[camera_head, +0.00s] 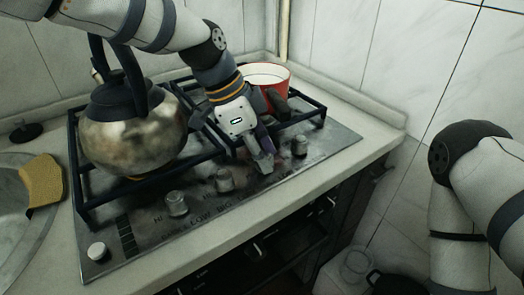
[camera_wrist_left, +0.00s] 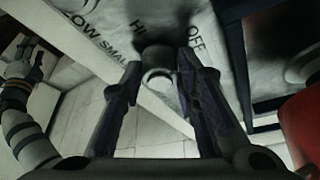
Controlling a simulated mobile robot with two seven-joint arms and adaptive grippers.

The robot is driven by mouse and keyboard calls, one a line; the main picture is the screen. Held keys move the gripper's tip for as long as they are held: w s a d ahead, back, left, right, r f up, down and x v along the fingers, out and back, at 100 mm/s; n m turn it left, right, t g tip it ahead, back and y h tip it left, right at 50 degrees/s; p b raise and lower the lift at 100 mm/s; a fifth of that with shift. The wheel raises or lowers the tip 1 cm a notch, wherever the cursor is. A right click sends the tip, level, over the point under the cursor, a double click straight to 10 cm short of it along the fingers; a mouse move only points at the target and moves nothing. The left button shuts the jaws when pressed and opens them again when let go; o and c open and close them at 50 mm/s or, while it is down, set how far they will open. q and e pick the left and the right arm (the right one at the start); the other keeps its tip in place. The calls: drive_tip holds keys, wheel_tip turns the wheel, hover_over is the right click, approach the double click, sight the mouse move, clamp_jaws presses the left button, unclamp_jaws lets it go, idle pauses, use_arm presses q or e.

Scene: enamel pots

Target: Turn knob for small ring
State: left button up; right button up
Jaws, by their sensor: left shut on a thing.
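The hob (camera_head: 130,248) has a row of metal knobs along its front. My left gripper (camera_head: 264,160) reaches down to the front strip, between a knob (camera_head: 224,180) on its left and another knob (camera_head: 299,147) on its right. In the left wrist view the gripper's fingers (camera_wrist_left: 158,85) are closed around a grey knob (camera_wrist_left: 158,58), with the labels LOW, SMALL, HI and OFF printed beside it. The fingers partly hide this knob in the head view. My right arm is at the right, and its gripper (camera_wrist_left: 22,62) shows small at the left of the wrist view.
A worn kettle (camera_head: 130,140) stands on the left burner grate. A red and white pot (camera_head: 266,78) stands on the rear right grate, behind my left gripper. Another front knob (camera_head: 177,203) and a pale knob (camera_head: 97,251) are farther left. A sponge (camera_head: 42,180) lies by the sink.

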use_arm(q)
drive_tip(key=n+t, duration=0.1)
drive_tip(key=n, duration=0.2)
drive_tip(key=shift+r+n+t+p, duration=0.15)
drive_tip(key=shift+n+t+p, duration=0.15)
drive_tip(key=shift+p, duration=0.05)
drive_tip(key=shift+s+n+t+y, duration=0.15)
drive_tip(key=shift+n+t+y, duration=0.45)
drive_tip(key=shift+n, duration=1.6)
drive_tip(key=o, duration=1.1)
drive_tip(key=shift+o, duration=0.2)
drive_tip(key=v, duration=1.1)
drive_tip(key=shift+s+r, duration=0.15)
drive_tip(key=shift+r, duration=0.2)
